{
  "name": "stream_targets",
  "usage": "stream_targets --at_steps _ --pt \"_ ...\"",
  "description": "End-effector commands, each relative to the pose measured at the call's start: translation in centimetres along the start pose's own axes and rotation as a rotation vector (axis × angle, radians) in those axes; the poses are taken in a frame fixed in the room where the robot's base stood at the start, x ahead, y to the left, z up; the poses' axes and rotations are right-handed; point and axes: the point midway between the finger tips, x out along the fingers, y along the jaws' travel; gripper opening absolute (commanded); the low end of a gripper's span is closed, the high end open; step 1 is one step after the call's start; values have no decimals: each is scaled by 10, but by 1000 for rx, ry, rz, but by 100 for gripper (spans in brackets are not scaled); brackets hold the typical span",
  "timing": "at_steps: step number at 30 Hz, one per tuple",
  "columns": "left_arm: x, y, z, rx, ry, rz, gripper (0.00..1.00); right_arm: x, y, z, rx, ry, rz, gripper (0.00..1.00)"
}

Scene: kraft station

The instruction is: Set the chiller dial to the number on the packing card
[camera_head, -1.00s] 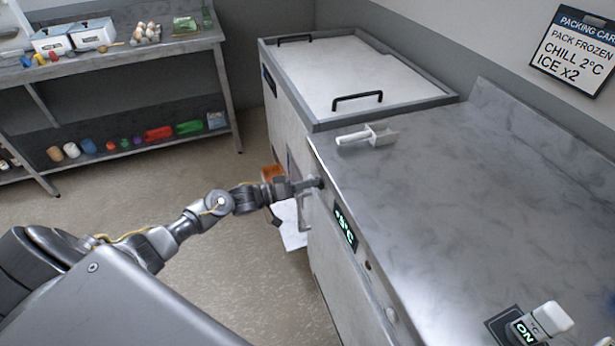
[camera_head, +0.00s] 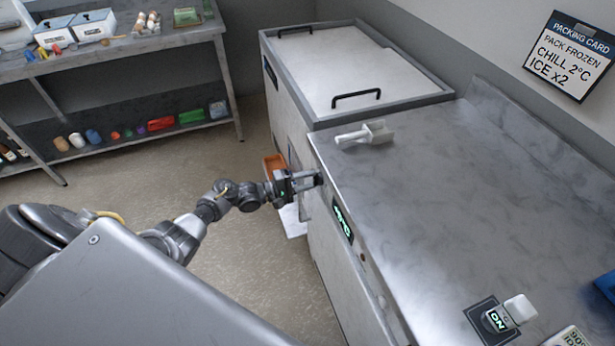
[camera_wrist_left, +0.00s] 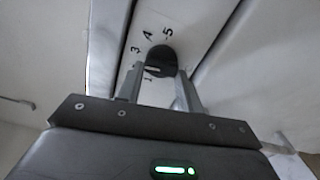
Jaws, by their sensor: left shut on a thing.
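The chiller dial (camera_wrist_left: 162,58) is a round black knob on the chiller's front panel, with a white mark on it. Printed numbers including 3, 4 and 5 lie around it in the left wrist view. My left gripper (camera_head: 314,180) is shut on the dial, with a finger on each side. The dial is small and mostly hidden by the fingers in the head view. The packing card (camera_head: 570,55) on the wall reads PACK FROZEN, CHILL 2°C, ICE X2. A green-lit display (camera_head: 342,222) on the chiller front seems to read 4°C, though it is tilted and small. My right gripper is out of view.
A white scoop (camera_head: 365,134) lies on the steel counter (camera_head: 450,190). A lidded chest (camera_head: 385,75) with black handles adjoins the counter. An orange bin (camera_head: 273,163) is behind my gripper. A shelf with goods stands at the left.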

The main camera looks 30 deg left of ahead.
Motion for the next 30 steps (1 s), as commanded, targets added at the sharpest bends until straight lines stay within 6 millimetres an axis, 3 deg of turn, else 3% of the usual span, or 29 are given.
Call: stream_targets --at_steps 15,30 --pt "0 -2 0 -405 3 2 13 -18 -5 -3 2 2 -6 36" --pt "0 -4 0 -531 2 1 13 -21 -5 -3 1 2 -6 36"
